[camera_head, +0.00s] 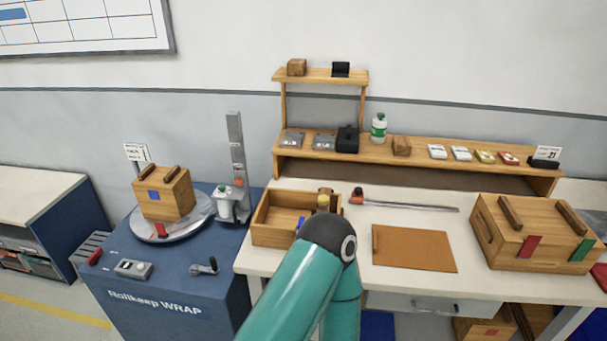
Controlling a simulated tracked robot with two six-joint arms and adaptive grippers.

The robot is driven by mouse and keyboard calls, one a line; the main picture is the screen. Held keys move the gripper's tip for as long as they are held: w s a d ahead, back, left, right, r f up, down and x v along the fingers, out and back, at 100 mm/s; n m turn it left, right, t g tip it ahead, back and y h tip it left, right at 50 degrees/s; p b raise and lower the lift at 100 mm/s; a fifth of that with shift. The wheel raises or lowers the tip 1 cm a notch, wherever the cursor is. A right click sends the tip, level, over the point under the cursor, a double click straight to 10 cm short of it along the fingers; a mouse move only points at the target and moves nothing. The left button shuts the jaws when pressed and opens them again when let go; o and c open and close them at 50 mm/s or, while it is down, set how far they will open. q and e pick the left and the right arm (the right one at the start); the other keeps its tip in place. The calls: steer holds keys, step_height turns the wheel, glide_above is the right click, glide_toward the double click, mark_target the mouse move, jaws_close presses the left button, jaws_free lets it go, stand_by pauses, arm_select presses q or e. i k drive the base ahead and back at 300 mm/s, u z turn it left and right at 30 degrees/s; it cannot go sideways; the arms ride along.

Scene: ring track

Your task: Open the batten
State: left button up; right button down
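Two dark wooden battens, a left one (510,212) and a right one (571,218), lie across the top of a large wooden crate (500,250) at the right end of the bench. A red tag (530,246) and a green tag (582,250) show on the crate's front. A smaller box (177,204) on the turntable at left also carries two dark strips on top. I cannot tell which piece is the task's batten. A teal arm link of mine rises from the bottom middle, apart from the crate and the box. Neither gripper shows.
An open wooden tray (270,236), a brown mat (415,248) and a long grey bar tool (410,205) lie on the white bench (368,280). A shelf (480,174) behind holds a green bottle (379,128) and small packets. The blue wrap machine (170,290) stands at left.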

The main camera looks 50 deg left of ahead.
mark_target(326, 191)
steer(key=u, duration=0.05)
steer(key=k, duration=0.7)
steer(key=z, duration=1)
steer(key=i, duration=0.1)
steer(key=u, duration=2.75)
steer(key=i, duration=0.45)
steer(key=u, duration=0.2)
steer(key=i, duration=0.55)
steer(key=z, duration=0.2)
steer(key=k, duration=0.9)
steer(key=u, duration=0.15)
steer(key=i, duration=0.9)
steer(key=z, duration=0.05)
